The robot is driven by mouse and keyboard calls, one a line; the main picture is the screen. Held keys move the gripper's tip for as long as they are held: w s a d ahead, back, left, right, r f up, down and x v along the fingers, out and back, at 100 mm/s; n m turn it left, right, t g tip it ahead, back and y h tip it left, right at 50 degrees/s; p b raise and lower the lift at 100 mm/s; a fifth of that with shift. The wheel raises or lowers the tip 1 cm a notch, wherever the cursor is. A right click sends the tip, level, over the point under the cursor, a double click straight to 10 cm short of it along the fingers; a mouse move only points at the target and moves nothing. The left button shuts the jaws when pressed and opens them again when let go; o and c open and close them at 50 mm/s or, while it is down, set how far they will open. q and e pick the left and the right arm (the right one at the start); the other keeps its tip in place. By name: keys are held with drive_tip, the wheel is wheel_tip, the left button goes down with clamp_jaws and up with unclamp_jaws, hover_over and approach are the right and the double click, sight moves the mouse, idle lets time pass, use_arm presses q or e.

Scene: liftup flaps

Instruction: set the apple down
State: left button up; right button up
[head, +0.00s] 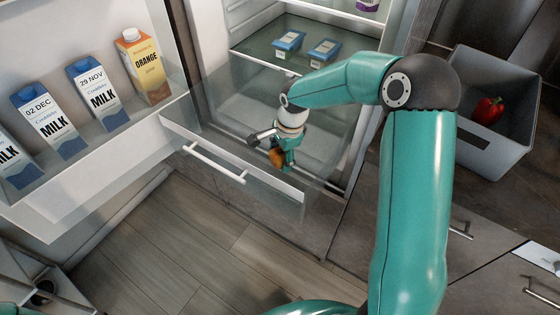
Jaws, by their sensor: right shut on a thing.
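The apple (276,158) shows as a small orange-brown shape at the fingers of my right gripper (280,150). My right gripper is shut on it and points down over the open, clear-walled fridge drawer (245,180). The gripper's fingers and the drawer's front hide part of the apple. I cannot tell whether the apple touches the drawer floor. My left gripper is not in view.
The fridge door at the left holds several milk cartons (93,92) and an orange juice carton (146,68). Two blue-lidded tubs (289,42) stand on the shelf above the drawer. A grey bin (468,148) with a red pepper (488,110) stands at the right.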

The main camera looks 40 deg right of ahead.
drive_tip(key=shift+f, duration=1.2)
drive_tip(key=shift+f, duration=0.1)
drive_tip(key=o, duration=1.2)
drive_tip(key=shift+o, duration=0.2)
drive_tip(key=r, duration=0.4)
drive_tip(key=s+r, duration=0.1)
drive_tip(key=r, duration=0.3)
drive_tip(key=d+r, duration=0.1)
drive_tip(key=r, duration=0.3)
drive_tip(key=shift+s+p, duration=0.35)
drive_tip(key=shift+r, duration=0.1)
